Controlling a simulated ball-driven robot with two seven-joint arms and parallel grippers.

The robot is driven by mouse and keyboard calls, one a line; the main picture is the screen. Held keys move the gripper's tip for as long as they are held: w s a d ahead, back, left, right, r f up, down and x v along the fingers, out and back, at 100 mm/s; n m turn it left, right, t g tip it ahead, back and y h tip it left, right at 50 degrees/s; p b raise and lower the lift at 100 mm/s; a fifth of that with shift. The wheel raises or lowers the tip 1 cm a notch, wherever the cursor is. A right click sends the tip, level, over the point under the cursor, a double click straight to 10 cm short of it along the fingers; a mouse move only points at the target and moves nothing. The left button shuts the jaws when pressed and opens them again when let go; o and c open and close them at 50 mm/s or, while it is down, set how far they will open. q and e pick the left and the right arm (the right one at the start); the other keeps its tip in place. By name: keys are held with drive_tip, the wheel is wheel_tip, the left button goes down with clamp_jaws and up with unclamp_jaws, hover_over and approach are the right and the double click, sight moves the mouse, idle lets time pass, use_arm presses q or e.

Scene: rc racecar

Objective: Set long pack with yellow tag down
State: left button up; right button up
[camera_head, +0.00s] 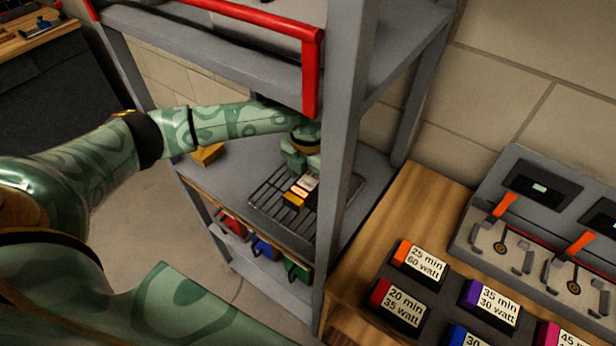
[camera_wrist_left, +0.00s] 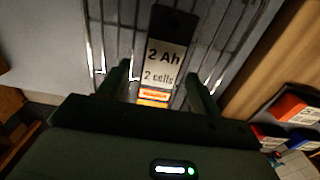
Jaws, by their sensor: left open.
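The long pack (camera_head: 307,183) lies on a dark wire rack (camera_head: 262,203) on the grey shelf, with its yellow tag (camera_head: 292,202) at the near end. In the left wrist view the pack (camera_wrist_left: 165,62) is dark with a white label reading "2 Ah 2 cells" and an orange-yellow band. My left gripper (camera_wrist_left: 158,82) is open, with one finger on each side of the pack and gaps visible. My right gripper is not in view.
A grey shelf post (camera_head: 342,150) stands close to my left gripper, and a red rail (camera_head: 250,15) runs above. A yellow block (camera_head: 208,154) sits on the shelf. Red, blue and green bins (camera_head: 263,247) are below. A wooden bench (camera_head: 400,215) at right holds labelled blocks and a lever device (camera_head: 540,235).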

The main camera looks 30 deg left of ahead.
sight(308, 182)
use_arm(q)
wheel_tip(308, 182, up, 7)
drive_tip(key=shift+f+p, duration=0.1)
drive_tip(key=shift+p, duration=1)
